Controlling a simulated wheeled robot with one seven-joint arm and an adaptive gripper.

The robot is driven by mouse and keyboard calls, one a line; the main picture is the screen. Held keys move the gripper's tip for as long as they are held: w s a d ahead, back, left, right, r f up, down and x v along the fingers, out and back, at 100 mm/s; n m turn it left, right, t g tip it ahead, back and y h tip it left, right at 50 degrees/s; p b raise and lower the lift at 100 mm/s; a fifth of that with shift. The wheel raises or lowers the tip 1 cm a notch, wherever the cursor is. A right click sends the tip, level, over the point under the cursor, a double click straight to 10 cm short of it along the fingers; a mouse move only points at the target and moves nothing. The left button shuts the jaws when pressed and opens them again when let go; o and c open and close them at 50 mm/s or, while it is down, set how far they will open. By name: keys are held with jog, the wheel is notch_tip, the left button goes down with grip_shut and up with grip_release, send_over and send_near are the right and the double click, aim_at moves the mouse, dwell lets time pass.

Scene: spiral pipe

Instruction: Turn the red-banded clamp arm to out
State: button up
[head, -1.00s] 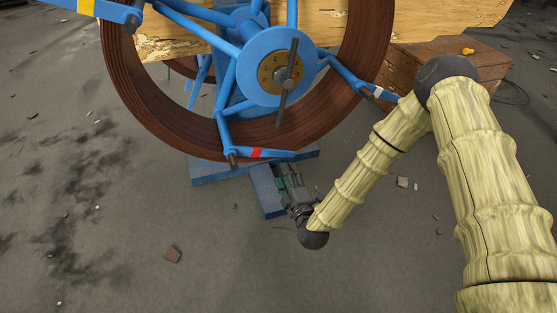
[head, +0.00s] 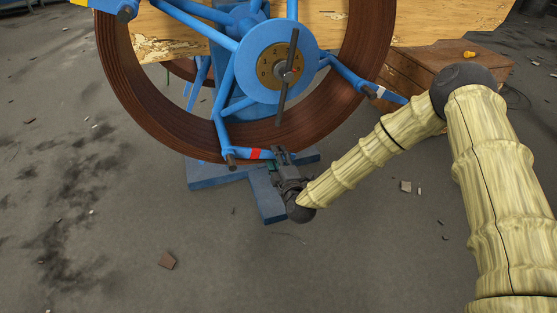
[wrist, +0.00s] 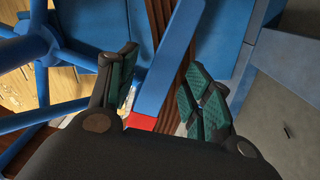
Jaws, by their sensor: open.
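The red-banded clamp arm (head: 257,154) is a blue bar with a red band, lying nearly level across the bottom of the brown wheel's rim in the head view. In the wrist view the bar (wrist: 168,62) runs up between my fingers, with its red band (wrist: 141,122) low near the palm. My gripper (head: 279,154) is at the bar's right, free end. In the wrist view my gripper (wrist: 164,92) is open, with one green-padded finger on each side of the bar. I cannot tell whether a pad touches it. The palm hides the bar's lower part.
The brown wheel rim (head: 120,90) has blue spokes and a blue hub dial (head: 254,52) with a dark pointer (head: 290,65). A white-banded clamp arm (head: 380,92) is at the right. A blue base (head: 215,176) stands below. Floor at the left is open.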

grip_shut()
jog(key=shift+d, duration=0.15)
jog(key=shift+s+a+f+p, duration=0.1)
jog(key=shift+a+f+p, duration=0.1)
jog(key=shift+a+p, duration=0.1)
dwell(0.3)
